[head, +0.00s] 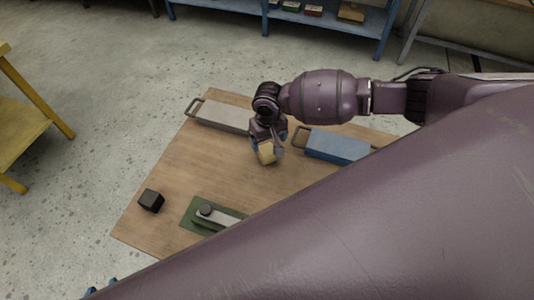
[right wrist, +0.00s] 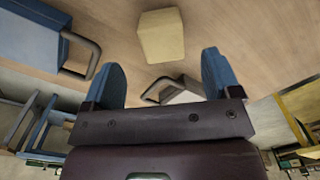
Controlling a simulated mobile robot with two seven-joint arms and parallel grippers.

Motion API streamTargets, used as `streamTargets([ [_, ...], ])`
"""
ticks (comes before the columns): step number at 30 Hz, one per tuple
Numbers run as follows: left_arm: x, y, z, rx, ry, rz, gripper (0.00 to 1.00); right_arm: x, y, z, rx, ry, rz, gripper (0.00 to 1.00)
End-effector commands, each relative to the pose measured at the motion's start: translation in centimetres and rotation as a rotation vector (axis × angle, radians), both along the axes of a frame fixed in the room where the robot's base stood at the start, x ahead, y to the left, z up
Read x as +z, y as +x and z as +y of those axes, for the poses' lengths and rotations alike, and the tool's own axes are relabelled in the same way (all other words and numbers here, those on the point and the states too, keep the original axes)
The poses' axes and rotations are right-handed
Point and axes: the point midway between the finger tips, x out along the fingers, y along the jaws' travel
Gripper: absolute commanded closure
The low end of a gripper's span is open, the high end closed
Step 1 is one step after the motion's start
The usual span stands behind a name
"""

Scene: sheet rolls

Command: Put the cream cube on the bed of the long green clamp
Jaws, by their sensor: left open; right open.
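The cream cube (head: 266,153) is at my right gripper's (head: 270,143) fingertips in the head view. In the right wrist view the cube (right wrist: 161,36) lies ahead of the open blue fingers of my right gripper (right wrist: 162,66), roughly centred, with no finger closed on it. The long green clamp (head: 188,219) lies near the table's front, with a grey bar and a dark round knob on a green base. Its right end is hidden behind my large foreground arm.
A black cube (head: 151,201) sits left of the green clamp on the wooden table (head: 175,170). A grey block with a handle (head: 222,115) and a blue block with a handle (head: 338,147) lie further back. A yellow stand (head: 28,125) is left; a blue shelf (head: 235,5) is behind.

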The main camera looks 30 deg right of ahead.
Motion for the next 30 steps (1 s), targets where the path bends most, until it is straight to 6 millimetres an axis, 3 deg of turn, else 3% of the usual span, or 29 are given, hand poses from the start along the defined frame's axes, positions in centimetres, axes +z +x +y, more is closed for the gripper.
streamTargets([
  [7, 0.1, 0.2, 0.0, 0.000, 0.000, -0.005, 0.57, -1.6, 0.1, 0.1, 0.001, -0.001, 0.001, 0.17],
  [16, 0.0, 0.3, 0.0, -0.002, 0.000, -0.007, 0.57, -5.4, 0.4, 0.2, 0.001, 0.000, 0.001, 0.17],
  [26, 0.1, 0.4, 0.0, -0.002, 0.000, -0.008, 0.57, -5.9, 0.4, 0.2, 0.002, 0.000, 0.000, 0.17],
  [30, 0.1, 0.4, 0.0, -0.002, 0.000, -0.009, 0.57, -5.8, 0.4, 0.2, 0.002, 0.000, 0.000, 0.38],
])
